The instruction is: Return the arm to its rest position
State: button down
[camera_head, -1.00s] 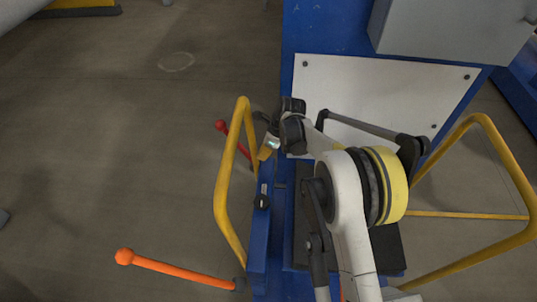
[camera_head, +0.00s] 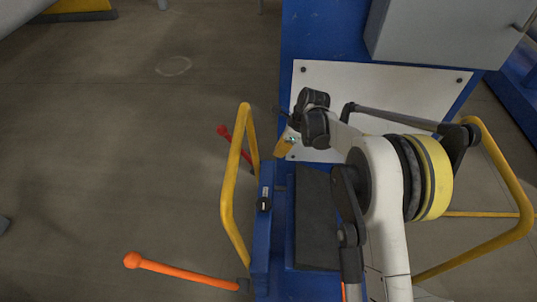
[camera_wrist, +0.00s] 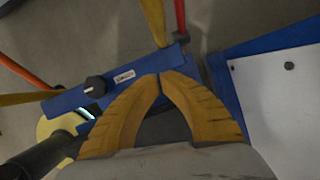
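My arm, white with black joints and a yellow band, fills the right middle of the head view. My gripper (camera_head: 283,146) is partly hidden at the arm's far end, above the blue machine frame (camera_head: 261,225). In the wrist view my gripper (camera_wrist: 160,76) shows two ribbed yellow fingers whose tips meet. It is shut, with nothing seen between the tips. Behind the fingers lies a blue bar with a black knob (camera_wrist: 95,86) and a small white label (camera_wrist: 124,76).
Yellow rails stand left (camera_head: 228,195) and right (camera_head: 505,240) of the frame. An orange lever (camera_head: 185,273) and a red-knobbed lever (camera_head: 222,131) stick out leftward. A white panel (camera_head: 385,90) and grey box (camera_head: 450,35) lie beyond. Open floor (camera_head: 100,170) is at left.

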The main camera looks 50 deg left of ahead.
jog(key=shift+p+v, duration=0.45)
jog(key=shift+v, duration=1.45)
jog(key=shift+w+d, duration=0.1)
